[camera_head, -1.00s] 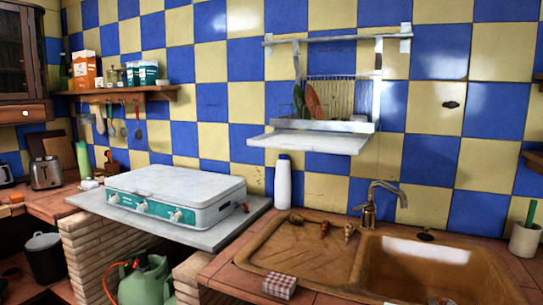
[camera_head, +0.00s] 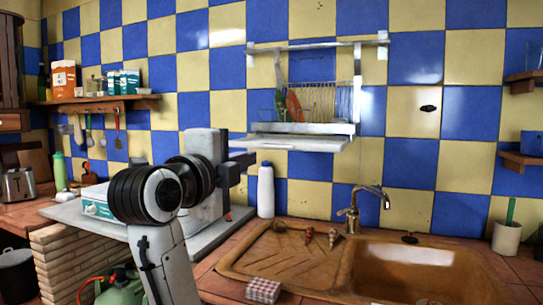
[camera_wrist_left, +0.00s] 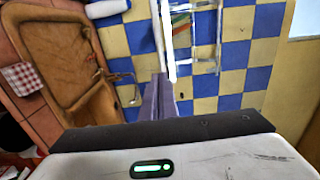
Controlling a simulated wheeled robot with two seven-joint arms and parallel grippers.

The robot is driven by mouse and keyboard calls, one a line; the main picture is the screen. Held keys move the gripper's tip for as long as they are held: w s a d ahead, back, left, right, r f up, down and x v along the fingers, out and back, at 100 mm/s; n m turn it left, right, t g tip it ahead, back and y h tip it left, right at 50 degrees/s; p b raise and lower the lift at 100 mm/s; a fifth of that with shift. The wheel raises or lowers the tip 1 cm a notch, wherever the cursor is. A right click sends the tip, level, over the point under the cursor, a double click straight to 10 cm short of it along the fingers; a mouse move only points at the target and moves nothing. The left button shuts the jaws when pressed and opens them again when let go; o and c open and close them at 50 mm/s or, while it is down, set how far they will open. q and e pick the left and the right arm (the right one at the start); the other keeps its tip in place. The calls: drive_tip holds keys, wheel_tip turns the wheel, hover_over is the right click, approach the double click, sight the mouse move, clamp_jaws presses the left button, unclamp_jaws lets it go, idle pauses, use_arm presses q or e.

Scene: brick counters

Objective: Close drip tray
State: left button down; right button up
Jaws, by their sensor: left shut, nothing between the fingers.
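The drip tray (camera_head: 300,144) is a flat white tray under the wall-mounted dish rack (camera_head: 318,128). It sticks out a little in front of the rack. In the left wrist view the tray (camera_wrist_left: 168,40) shows nearly edge-on as a narrow white strip. My left gripper (camera_head: 250,157) is shut and empty, with its fingertips at the left end of the tray's front edge. In the left wrist view the shut fingers (camera_wrist_left: 160,78) point at the near end of the strip. I cannot tell whether they touch it. My right gripper is not in view.
Below the tray stand a white bottle (camera_head: 266,190), a tap (camera_head: 362,204) and a brown sink (camera_head: 400,262). A shelf (camera_head: 100,103) hangs at the left. The space in front of the tray's right part is clear.

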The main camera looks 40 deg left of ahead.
sight(277, 149)
use_arm(q)
drive_tip(key=p+x, duration=0.1)
drive_tip(key=x, duration=1.2)
drive_tip(key=shift+w, duration=0.4)
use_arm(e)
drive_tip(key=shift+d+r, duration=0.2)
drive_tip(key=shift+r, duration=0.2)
